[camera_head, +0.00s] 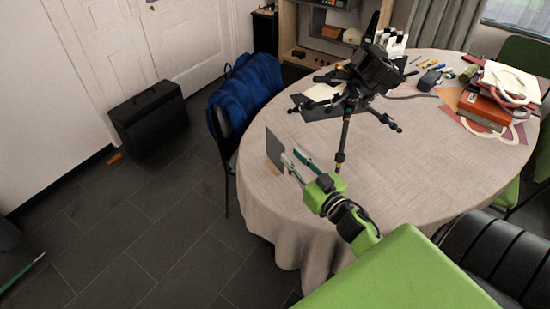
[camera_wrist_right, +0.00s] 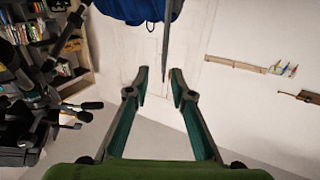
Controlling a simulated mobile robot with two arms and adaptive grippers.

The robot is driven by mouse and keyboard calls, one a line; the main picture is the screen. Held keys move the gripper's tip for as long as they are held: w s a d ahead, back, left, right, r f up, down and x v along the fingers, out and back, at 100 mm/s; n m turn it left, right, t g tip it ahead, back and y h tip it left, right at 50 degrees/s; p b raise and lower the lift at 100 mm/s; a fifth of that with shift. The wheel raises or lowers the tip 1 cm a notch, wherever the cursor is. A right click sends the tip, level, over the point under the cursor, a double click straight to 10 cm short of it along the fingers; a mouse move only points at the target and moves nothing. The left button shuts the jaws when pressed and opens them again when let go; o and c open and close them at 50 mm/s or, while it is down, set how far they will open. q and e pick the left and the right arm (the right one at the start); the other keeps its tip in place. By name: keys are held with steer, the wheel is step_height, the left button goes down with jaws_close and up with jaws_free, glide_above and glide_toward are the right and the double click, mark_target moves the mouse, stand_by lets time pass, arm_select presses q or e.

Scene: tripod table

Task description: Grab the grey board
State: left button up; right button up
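The grey board (camera_head: 274,147) stands upright at the table's left edge, with a small wooden piece at its foot. In the right wrist view the grey board (camera_wrist_right: 167,38) shows nearly edge-on, as a thin strip ahead of the fingertips. My right gripper (camera_head: 291,154) is open, its two fingers pointing toward the board; the fingers also show apart in the right wrist view (camera_wrist_right: 159,74). I cannot tell whether the fingertips touch the board.
A black tripod (camera_head: 343,140) stands on the round table (camera_head: 420,160) just beyond my right gripper. Books (camera_head: 490,105) and small items lie at the far right. A chair with a blue cover (camera_head: 245,90) stands left of the table. The table's front middle is clear.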

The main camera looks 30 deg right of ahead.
steer(key=w, duration=0.4)
steer(key=p, duration=0.1)
glide_above(275, 154)
steer(key=shift+w+d, duration=0.1)
steer(key=shift+w, duration=0.15)
steer(key=shift+s+r, duration=0.1)
jaws_close()
